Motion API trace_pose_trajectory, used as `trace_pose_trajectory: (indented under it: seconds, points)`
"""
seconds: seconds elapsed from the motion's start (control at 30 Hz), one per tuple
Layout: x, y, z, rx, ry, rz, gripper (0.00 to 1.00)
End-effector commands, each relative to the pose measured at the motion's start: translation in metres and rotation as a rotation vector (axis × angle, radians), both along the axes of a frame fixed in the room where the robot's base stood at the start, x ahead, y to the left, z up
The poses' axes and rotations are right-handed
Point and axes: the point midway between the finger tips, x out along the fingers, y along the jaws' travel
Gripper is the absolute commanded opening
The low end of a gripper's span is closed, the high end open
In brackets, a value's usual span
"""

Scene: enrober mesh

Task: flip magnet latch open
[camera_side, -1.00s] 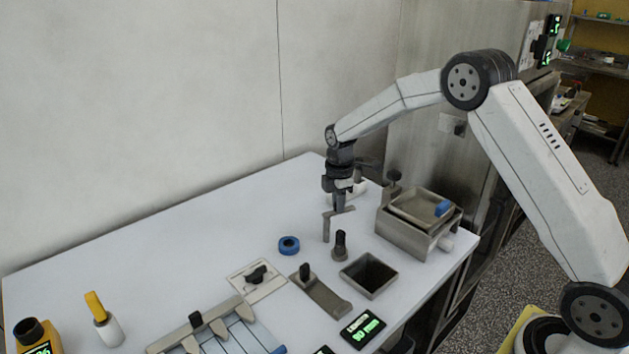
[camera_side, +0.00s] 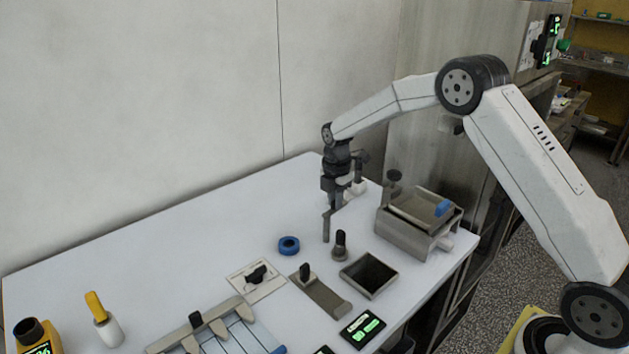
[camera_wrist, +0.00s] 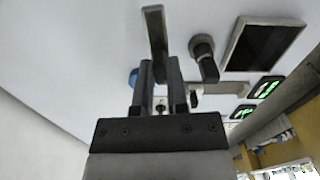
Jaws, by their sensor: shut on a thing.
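My gripper (camera_side: 338,203) points down over the far part of the white table. It is shut on a grey metal L-shaped bar (camera_side: 326,228), whose long leg hangs down close to the tabletop. In the wrist view my gripper (camera_wrist: 160,70) has its two fingers on either side of the bar (camera_wrist: 155,32). I cannot tell for sure which part is the magnet latch. A light plate with a black knob (camera_side: 257,276) lies on the table to the lower left.
A short black-handled post (camera_side: 340,245) stands just right of the bar; it also shows in the wrist view (camera_wrist: 204,57). A blue ring (camera_side: 289,245) lies to the left. A dark open tray (camera_side: 368,275) and a metal box (camera_side: 415,238) stand right. The table's far left is clear.

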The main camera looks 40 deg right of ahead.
Motion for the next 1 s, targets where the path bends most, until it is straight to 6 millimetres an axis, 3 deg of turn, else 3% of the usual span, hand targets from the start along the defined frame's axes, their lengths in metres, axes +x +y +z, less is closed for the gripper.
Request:
trace_pose_trajectory:
  seconds: [0.1, 0.13, 0.23, 0.67, 1.0]
  points:
    - [0.001, 0.000, 0.001, -0.001, -0.005, 0.003, 0.00]
    - [0.001, 0.000, 0.001, -0.001, -0.005, 0.003, 0.24]
    - [0.001, 0.000, 0.001, -0.002, -0.004, 0.003, 0.53]
    - [0.000, 0.000, 0.004, -0.001, -0.002, 0.001, 0.53]
    - [0.001, 0.000, 0.039, -0.001, -0.006, 0.001, 0.53]
